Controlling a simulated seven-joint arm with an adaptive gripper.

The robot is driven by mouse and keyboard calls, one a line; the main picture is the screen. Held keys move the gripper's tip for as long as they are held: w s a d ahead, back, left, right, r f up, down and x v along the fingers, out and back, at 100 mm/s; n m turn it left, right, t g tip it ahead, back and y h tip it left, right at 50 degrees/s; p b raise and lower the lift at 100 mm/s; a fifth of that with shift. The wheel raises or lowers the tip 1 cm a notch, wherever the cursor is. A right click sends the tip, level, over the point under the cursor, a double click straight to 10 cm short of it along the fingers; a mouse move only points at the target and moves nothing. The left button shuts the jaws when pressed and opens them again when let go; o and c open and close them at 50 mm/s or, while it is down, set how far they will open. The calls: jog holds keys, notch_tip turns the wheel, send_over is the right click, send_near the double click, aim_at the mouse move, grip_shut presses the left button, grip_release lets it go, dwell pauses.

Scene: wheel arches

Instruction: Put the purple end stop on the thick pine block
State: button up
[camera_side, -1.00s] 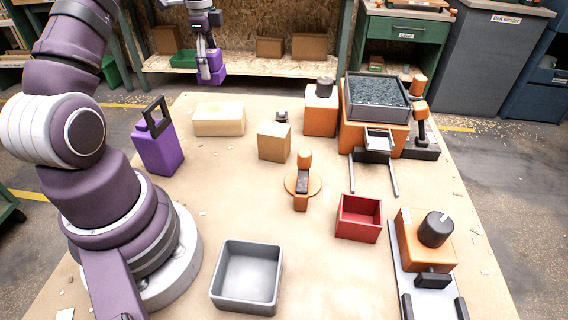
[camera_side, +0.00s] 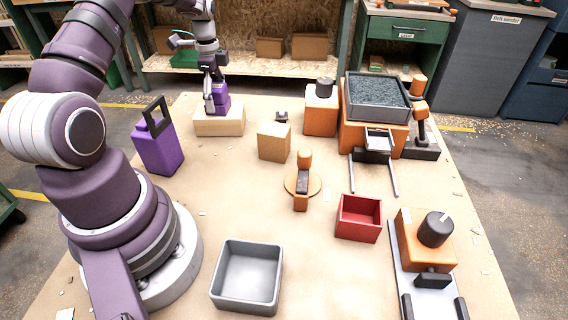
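The purple end stop (camera_side: 221,102) is at the back left, low at the top of a long pale pine block (camera_side: 206,127). It appears to touch that block; I cannot tell whether its full weight rests there. My gripper (camera_side: 212,99) points down from above with its fingers at the end stop, and looks shut on it. A finger hides part of the end stop's left side. A second, squarer and browner wooden block (camera_side: 274,143) stands to the right, apart from the gripper, with nothing on top.
A purple container with a dark handle (camera_side: 158,148) stands left of the pale block. Orange machines (camera_side: 320,113) are to the right. A grey bin (camera_side: 247,277), a red bin (camera_side: 358,217) and a round orange fixture (camera_side: 303,183) are nearer. The front middle table is mostly clear.

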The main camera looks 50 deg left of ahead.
aim_at(215, 86)
notch_tip(215, 86, up, 12)
jog(key=shift+f, duration=0.15)
jog(key=shift+r, duration=0.3)
jog(key=d+r+n+t+y, duration=0.15)
jog(key=d+r+n, duration=0.35)
jog(key=d, duration=0.8)
jog(key=s+d+f+n+t+h, duration=0.1)
jog(key=s+d+n+t, duration=0.3)
jog(key=s+d, duration=0.5)
jog(key=shift+d+f, duration=0.3)
jog(key=shift+f, duration=0.45)
